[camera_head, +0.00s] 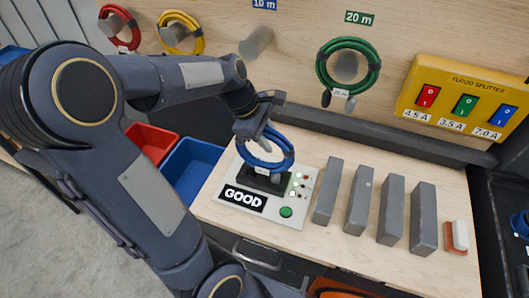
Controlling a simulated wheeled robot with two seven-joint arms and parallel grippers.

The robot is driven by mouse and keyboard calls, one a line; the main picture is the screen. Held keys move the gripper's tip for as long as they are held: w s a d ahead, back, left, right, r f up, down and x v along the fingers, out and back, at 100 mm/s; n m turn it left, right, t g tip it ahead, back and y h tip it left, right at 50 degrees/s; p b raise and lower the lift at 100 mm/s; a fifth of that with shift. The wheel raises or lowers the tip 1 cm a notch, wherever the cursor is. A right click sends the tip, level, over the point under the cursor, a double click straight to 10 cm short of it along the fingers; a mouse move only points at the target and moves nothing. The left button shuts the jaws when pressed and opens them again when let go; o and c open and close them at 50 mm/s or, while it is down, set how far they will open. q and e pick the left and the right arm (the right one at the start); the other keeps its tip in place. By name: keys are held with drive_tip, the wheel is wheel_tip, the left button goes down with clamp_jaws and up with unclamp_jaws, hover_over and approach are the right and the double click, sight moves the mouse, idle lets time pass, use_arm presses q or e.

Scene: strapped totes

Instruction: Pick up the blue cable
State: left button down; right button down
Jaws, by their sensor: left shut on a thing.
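The coiled blue cable (287,148) hangs at my left gripper (262,128), over the tester (230,205) on the bench. My left gripper is shut on the upper part of the coil. The coil's lower end is at the tester's dark socket block; I cannot tell whether it touches it. The tester's display reads GOOD, and a green button and small lights show on its right side. My right gripper is not in view.
Red (152,143) and blue (190,168) bins stand left of the tester. Several grey blocks (358,200) stand to its right. Red, yellow and green (373,62) cables hang on the wall; the 10 m peg (256,42) is bare. A yellow splitter panel (462,88) is at right.

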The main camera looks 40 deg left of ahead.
use_arm(q)
drive_tip(key=shift+w+r, duration=0.1)
drive_tip(key=shift+r, duration=0.1)
idle(0.3)
drive_tip(key=shift+r, duration=0.5)
wheel_tip(320, 180, up, 2)
drive_tip(key=shift+r, duration=0.1)
drive_tip(key=s+a+r+b, duration=0.1)
drive_tip(key=s+a+r, duration=0.5)
drive_tip(key=s+r, duration=0.3)
drive_tip(key=s, duration=0.3)
drive_tip(key=shift+s+a+r, duration=0.25)
drive_tip(key=shift+a+r, duration=0.05)
drive_tip(key=shift+a, duration=0.1)
